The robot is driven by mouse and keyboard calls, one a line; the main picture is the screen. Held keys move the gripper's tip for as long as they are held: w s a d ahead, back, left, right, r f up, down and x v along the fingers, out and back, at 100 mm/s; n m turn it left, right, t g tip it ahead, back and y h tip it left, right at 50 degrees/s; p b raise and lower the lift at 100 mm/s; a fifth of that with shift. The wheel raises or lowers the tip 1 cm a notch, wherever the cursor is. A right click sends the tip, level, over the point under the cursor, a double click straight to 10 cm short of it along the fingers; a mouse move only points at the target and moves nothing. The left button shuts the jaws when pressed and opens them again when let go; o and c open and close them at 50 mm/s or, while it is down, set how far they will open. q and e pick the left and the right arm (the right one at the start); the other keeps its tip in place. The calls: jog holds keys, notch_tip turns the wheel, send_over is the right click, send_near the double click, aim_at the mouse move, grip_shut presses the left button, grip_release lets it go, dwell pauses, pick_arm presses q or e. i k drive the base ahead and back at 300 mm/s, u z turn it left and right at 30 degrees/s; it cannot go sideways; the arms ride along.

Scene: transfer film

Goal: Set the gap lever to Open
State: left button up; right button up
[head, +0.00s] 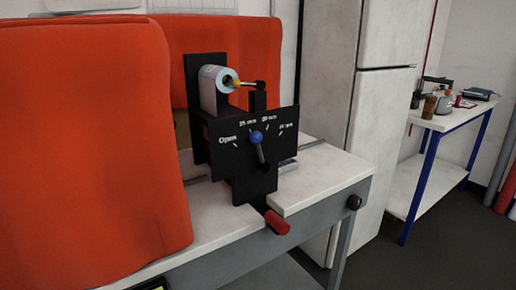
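The gap lever (260,150) has a blue ball knob on a short grey arm. It sits on the front of a black dial plate (285,148) on a black machine on the bench. The plate has white marks: "Open" at the left, then several mm marks to the right. The knob stands up and slightly left, right of "Open", below and between the two upper mm marks; I cannot tell which it is set to. A roll of pale film (213,88) is mounted above. Neither of my grippers is in the head view.
A large orange padded shape (90,150) fills the left foreground, and another (240,55) stands behind the machine. A red handle (277,222) sticks out at the front of the white bench (325,180). A blue-legged side table (455,117) stands at the right.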

aim_at(256, 137)
jog(key=u, duration=2.2)
jog(key=k, duration=0.9)
jog(key=z, duration=1.35)
jog(key=i, duration=0.5)
jog(key=u, duration=0.05)
